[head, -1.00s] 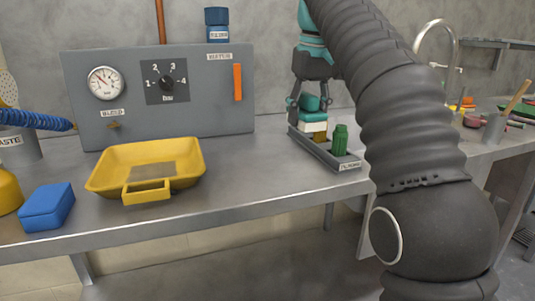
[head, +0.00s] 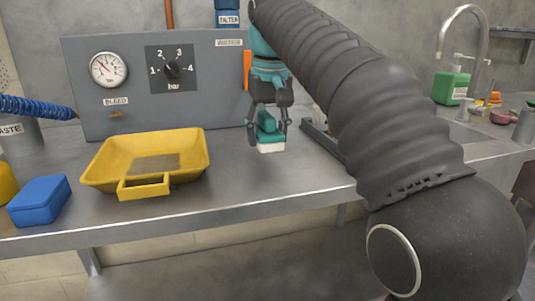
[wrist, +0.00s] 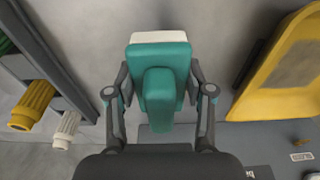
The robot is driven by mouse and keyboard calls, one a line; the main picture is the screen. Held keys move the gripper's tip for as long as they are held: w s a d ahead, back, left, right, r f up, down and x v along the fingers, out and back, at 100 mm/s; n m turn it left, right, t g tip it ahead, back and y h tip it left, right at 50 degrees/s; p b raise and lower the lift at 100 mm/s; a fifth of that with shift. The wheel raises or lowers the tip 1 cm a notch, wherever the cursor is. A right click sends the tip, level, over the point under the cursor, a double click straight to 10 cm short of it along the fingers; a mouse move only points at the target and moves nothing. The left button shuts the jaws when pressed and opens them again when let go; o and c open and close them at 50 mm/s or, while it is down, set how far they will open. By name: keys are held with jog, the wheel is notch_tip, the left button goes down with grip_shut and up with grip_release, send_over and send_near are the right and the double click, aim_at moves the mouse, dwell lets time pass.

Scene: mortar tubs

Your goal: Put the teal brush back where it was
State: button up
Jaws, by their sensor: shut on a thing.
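My gripper (head: 268,128) is shut on the teal brush (head: 265,122) and holds it above the bench, right of the yellow tray. The brush's white underside shows at its lower end. In the wrist view the brush (wrist: 165,85) sits between the two fingers of my gripper (wrist: 160,92), white edge at the far side. A dark grey narrow tray (head: 318,138) stands to the right of the gripper, mostly hidden behind my arm. In the wrist view this tray (wrist: 62,62) is at the left, with yellow (wrist: 35,104), white (wrist: 67,128) and green pieces by it.
A yellow tray (head: 100,168) and a blue box (head: 40,200) are on the left of the bench. A grey panel (head: 135,80) with gauge and dial stands behind. A green canister (head: 450,88) stands near the sink tap. Bench between yellow tray and gripper is clear.

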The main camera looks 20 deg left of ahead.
aim_at(268, 116)
jog(key=shift+f+b, duration=0.8)
jog(key=shift+f, duration=1.2)
jog(key=shift+f, duration=0.15)
jog(key=o, duration=1.2)
jog(key=r+p, duration=0.1)
jog(key=r, duration=0.2)
jog(key=r+p, duration=0.1)
jog(key=r, duration=0.2)
jog(key=s+r+p, duration=0.1)
jog(key=r, duration=0.3)
jog(key=shift+d, duration=0.3)
jog(key=shift+s+d+r, duration=0.1)
jog(key=shift+s+r, duration=0.15)
jog(key=shift+r, duration=0.8)
